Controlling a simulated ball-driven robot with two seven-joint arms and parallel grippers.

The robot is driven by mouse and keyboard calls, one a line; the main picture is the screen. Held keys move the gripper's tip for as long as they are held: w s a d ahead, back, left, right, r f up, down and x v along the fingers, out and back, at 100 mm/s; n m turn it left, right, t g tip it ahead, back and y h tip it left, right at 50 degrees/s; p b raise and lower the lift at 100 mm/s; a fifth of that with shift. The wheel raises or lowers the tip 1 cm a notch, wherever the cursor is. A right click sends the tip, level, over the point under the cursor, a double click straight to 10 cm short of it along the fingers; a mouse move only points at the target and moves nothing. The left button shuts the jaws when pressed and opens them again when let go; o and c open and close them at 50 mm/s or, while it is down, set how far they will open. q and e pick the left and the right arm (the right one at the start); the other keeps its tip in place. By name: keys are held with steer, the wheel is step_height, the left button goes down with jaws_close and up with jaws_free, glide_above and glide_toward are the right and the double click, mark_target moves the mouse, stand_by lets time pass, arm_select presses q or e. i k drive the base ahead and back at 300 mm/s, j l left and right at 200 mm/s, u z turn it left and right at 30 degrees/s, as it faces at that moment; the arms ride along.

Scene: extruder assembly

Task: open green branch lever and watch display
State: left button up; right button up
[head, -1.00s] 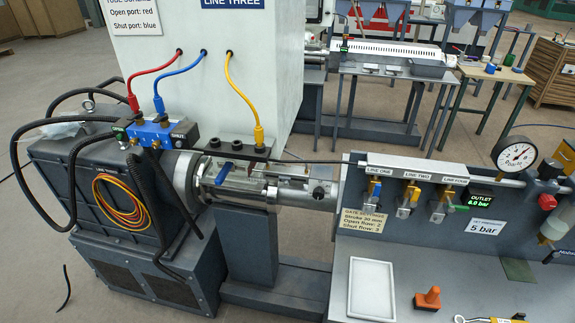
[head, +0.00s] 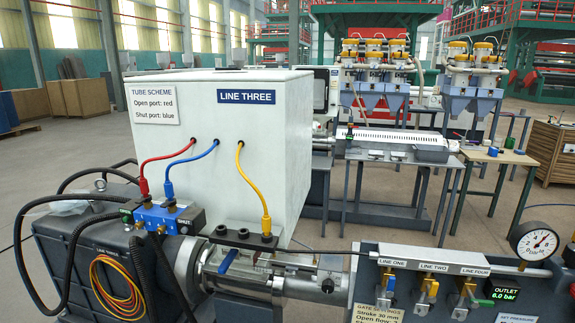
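The green branch lever (head: 476,300) is under the LINE FOUR label at the lower right, pointing sideways to the right of its valve. The blue lever (head: 391,284) under LINE ONE and the yellow lever (head: 432,290) under LINE TWO point downward. The dark OUTLET display (head: 503,292) beside the green lever shows green digits that look like 6.0 bar. A round pressure gauge (head: 536,243) stands above the panel's right end. Neither of my grippers is in view.
A white LINE THREE cabinet (head: 228,130) fills the left middle, with red, blue and yellow tubes. Below it is the extruder barrel (head: 290,280). A tube scheme sign (head: 150,104) hangs on the cabinet. Tables and hoppers (head: 470,100) stand behind. The panel's lower part is cut off.

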mark_target(474, 303)
steer(key=l+z, duration=0.3)
steer(key=z, duration=0.2)
steer(key=l+z, duration=0.45)
steer(key=j, duration=0.1)
